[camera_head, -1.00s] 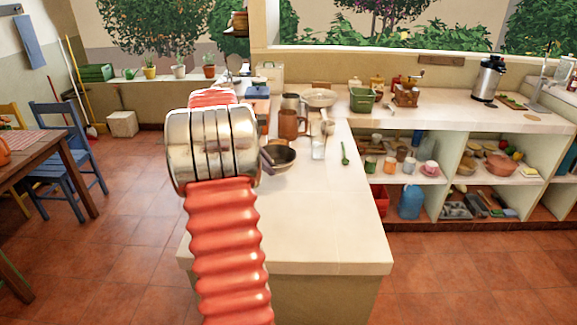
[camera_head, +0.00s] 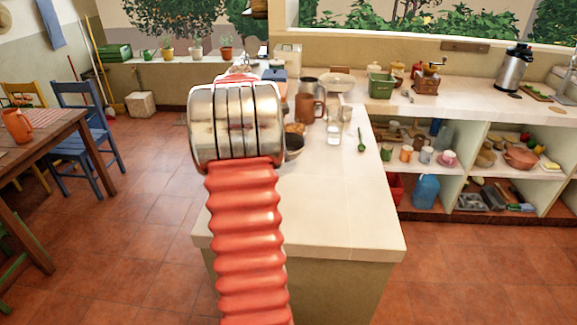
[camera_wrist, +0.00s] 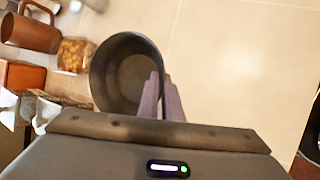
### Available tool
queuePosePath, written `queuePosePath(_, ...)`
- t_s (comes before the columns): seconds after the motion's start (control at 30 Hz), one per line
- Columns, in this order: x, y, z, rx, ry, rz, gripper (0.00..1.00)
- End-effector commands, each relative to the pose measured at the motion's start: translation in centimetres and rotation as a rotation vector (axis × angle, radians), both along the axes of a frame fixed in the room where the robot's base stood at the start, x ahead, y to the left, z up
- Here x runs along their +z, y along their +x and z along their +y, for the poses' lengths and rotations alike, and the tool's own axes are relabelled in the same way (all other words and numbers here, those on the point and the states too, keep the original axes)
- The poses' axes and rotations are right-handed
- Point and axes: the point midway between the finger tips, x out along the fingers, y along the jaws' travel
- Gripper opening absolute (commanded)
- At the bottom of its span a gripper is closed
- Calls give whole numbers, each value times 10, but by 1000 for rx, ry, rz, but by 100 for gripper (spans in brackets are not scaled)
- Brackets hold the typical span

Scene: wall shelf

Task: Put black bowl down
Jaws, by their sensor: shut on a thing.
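The black bowl (camera_wrist: 125,70) is in the wrist view, left of centre, with its dark inside facing the camera. My gripper (camera_wrist: 161,82) is shut on the bowl's right rim. The pale counter (camera_wrist: 235,60) lies behind the bowl in that view; I cannot tell whether the bowl touches it. In the head view only a dark edge of the bowl (camera_head: 294,147) shows, right of my metal wrist joint. My gripper is hidden there behind my arm.
Left of the bowl are a brown mug (camera_wrist: 30,30), a jar of snacks (camera_wrist: 75,54) and a reddish box (camera_wrist: 20,75). The counter's near part (camera_head: 330,200) is clear.

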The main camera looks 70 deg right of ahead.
Motion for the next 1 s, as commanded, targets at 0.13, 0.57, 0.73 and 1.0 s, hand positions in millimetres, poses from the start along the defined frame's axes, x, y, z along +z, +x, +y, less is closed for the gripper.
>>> queuePosePath(0.13, -17, 0, 0, 0, -1, -1, 0)
queuePosePath(0.57, -24, 0, 0, 0, 0, 1, 0)
queuePosePath(0.73, -48, 0, 0, 0, 2, 2, 0)
queuePosePath(1.0, -69, 0, 0, -1, -1, -1, 0)
